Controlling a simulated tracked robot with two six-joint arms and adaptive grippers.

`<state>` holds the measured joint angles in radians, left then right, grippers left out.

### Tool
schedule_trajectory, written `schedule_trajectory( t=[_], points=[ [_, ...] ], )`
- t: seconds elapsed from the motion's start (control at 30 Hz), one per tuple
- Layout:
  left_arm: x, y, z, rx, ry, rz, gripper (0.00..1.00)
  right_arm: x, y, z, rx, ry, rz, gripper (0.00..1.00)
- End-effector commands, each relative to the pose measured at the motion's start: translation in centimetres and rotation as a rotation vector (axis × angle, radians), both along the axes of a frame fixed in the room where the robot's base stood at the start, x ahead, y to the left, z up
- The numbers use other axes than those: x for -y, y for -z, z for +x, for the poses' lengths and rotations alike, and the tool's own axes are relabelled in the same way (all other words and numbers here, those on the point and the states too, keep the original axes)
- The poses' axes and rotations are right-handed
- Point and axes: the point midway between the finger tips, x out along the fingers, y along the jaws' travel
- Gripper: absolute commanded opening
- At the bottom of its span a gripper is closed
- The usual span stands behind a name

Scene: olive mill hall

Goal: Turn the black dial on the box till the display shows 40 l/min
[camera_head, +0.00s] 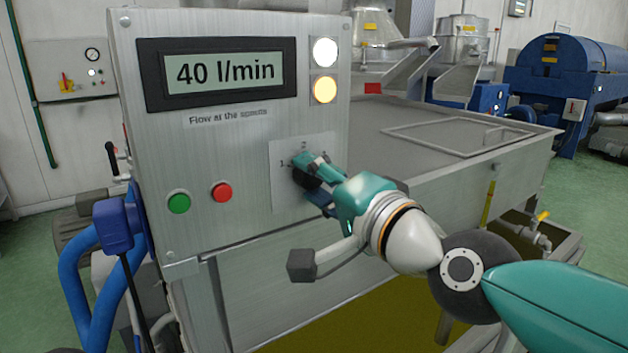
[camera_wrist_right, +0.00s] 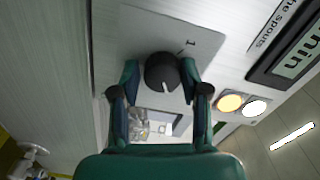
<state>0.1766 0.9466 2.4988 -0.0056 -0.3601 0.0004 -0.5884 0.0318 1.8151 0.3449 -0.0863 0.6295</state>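The grey metal box (camera_head: 225,155) stands at the left of the head view. Its display (camera_head: 225,73) reads 40 l/min. The black dial (camera_head: 304,180) is on a pale plate low on the box's right side, partly hidden by my right gripper (camera_head: 313,178). In the right wrist view the dial (camera_wrist_right: 162,72) sits between the two fingertips of my right gripper (camera_wrist_right: 161,77), one close on each side. Its white pointer mark faces down, slightly right, in that view. The fingers appear shut on the dial. My left gripper is not in view.
The box also carries a green button (camera_head: 179,203), a red button (camera_head: 222,192), a white lamp (camera_head: 325,52) and a lit amber lamp (camera_head: 325,90). A steel tank (camera_head: 460,165) stands directly right of it. Blue hoses (camera_head: 72,270) hang at the left.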

Motion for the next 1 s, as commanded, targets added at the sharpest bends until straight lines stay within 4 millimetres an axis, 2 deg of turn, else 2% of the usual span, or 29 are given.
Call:
schedule_trajectory(
  t=[0.03, 0.1, 0.47, 0.57, 0.8, 1.0],
  points=[
    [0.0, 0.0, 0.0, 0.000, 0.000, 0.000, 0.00, 0.0, 0.0, 0.0, -0.001, 0.000, -0.001, 0.57],
    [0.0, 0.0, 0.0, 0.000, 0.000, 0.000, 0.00, 0.0, 0.0, 0.0, 0.001, 0.000, -0.001, 0.64],
    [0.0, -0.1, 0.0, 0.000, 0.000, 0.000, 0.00, 0.2, -0.2, -0.4, 0.005, 0.000, 0.000, 0.64],
    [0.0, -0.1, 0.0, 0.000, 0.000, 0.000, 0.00, 0.8, -0.2, -1.2, 0.005, 0.000, 0.001, 0.64],
    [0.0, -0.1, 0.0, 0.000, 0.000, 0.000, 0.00, 3.0, -0.1, -4.5, 0.005, 0.000, 0.002, 0.64],
    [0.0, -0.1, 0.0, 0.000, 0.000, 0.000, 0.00, 3.9, 0.0, -5.8, 0.003, 0.000, 0.001, 0.64]
  ],
)
